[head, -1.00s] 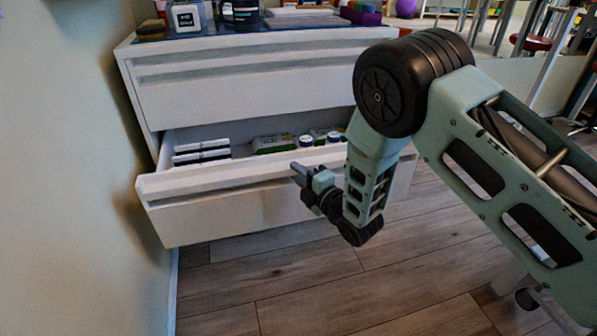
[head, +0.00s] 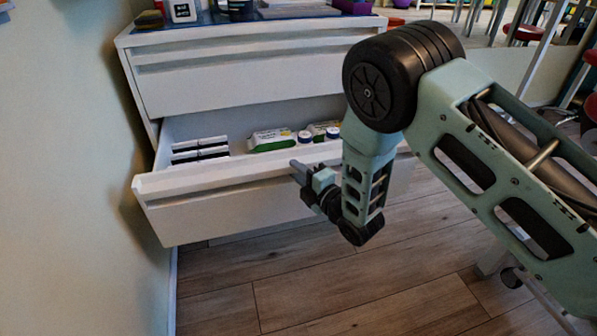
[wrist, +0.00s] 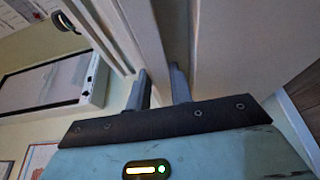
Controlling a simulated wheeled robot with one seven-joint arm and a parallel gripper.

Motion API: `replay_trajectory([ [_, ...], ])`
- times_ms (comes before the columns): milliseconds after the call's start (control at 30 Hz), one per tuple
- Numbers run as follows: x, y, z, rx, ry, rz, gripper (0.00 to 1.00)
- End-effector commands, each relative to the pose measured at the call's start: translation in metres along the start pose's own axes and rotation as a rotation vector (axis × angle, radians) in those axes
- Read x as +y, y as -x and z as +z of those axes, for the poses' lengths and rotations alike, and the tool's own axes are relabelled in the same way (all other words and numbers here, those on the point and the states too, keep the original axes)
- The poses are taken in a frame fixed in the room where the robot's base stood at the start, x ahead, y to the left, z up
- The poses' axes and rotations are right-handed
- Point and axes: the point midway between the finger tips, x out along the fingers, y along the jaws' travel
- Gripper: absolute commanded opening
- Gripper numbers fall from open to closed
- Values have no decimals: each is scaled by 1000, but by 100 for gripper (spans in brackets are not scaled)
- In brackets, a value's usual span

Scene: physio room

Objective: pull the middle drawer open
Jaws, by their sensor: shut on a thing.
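The middle drawer (head: 235,215) of the white cabinet stands well open below the closed top drawer (head: 240,85). Its front is tilted across the head view, and its inside shows from above. My gripper (head: 298,170) is at the top edge of this drawer front, right of its middle. In the wrist view my gripper's two grey fingers (wrist: 160,88) sit close together around a white edge of the drawer front (wrist: 147,40), shut on it. The exact contact is partly hidden behind the fingers.
Inside the drawer lie dark-and-white boxes (head: 200,150), green-and-white packs (head: 270,140) and small round-lidded containers. Items stand on the cabinet top. A wall (head: 70,180) is close on the left. Wooden floor (head: 340,285) in front is clear.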

Motion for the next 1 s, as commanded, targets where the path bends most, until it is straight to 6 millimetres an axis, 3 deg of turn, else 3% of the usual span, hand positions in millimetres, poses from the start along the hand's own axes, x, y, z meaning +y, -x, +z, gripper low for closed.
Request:
replay_trajectory([
  [33, -8, 3, 0, -2, -4, -20, 0],
  [67, -8, 3, 0, -2, -4, -20, 27],
  [100, -8, 3, 0, -2, -4, -19, 38],
  [133, -8, 3, 0, -2, -3, -18, 40],
  [567, -2, 9, 0, -1, -1, -9, 40],
  [767, -1, 45, 0, -1, 0, -13, 40],
  [1000, -2, 102, 0, -2, -1, -16, 40],
])
